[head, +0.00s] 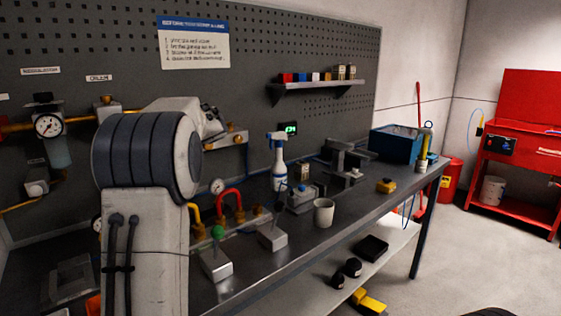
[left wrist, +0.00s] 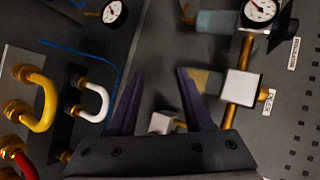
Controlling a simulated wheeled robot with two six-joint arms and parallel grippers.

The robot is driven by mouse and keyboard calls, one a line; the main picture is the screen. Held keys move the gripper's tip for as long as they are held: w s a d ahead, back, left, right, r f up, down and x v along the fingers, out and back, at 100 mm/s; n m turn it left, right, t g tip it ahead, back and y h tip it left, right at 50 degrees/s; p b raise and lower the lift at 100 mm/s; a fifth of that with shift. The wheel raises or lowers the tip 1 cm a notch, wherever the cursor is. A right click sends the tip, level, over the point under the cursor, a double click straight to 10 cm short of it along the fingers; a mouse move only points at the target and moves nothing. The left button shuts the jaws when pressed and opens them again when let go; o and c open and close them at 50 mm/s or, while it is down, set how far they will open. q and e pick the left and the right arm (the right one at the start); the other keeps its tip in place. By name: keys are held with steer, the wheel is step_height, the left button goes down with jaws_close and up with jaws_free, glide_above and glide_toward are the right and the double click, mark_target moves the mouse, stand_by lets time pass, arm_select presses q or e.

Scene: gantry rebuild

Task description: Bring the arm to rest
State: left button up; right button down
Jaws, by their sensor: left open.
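My left arm (head: 150,155) stands large and upright at the left of the head view, in front of the pegboard. Its gripper is hidden or too unclear to make out there. In the left wrist view my left gripper (left wrist: 160,75) is open, with two dark purple fingers apart and nothing held between them. Behind the fingers are a grey panel and a small white block with a brass fitting (left wrist: 162,122). My right gripper is in neither view.
The workbench (head: 345,215) holds a spray bottle (head: 279,165), a white cup (head: 323,212), a blue bin (head: 396,144) and small fixtures. Pipework with a gauge (head: 48,125) is on the wall left of my arm. Open floor lies right of the bench.

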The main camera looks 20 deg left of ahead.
arm_select(q)
steer(key=w+d+f+m+t+h+p, duration=0.1)
steer(key=w+d+f+m+t+h, duration=0.15)
steer(key=d, duration=0.75)
steer(key=w+d+f+m+t+h+p, duration=0.1)
steer(key=w+d+f+h, duration=0.15)
steer(key=d, duration=0.75)
steer(key=s+d+f+m+h+p, duration=0.1)
steer(key=s+d+f+m+h, duration=0.15)
steer(key=d, duration=0.65)
steer(key=s+d+f+m+h+p, duration=0.15)
steer(key=s+d, duration=0.25)
steer(key=d, duration=0.5)
steer(key=s+d+f+m+h+p, duration=0.1)
steer(key=s+d+f+h, duration=0.1)
steer(key=s+d, duration=0.6)
steer(key=s+d+f+m+g+h+p, duration=0.1)
steer(key=s+d+f+m+h, duration=0.1)
steer(key=s+d, duration=0.6)
steer(key=s+f, duration=0.1)
steer(key=s, duration=0.3)
steer(key=shift+s+f, duration=0.2)
steer(key=shift+f, duration=0.1)
steer(key=shift+g, duration=0.25)
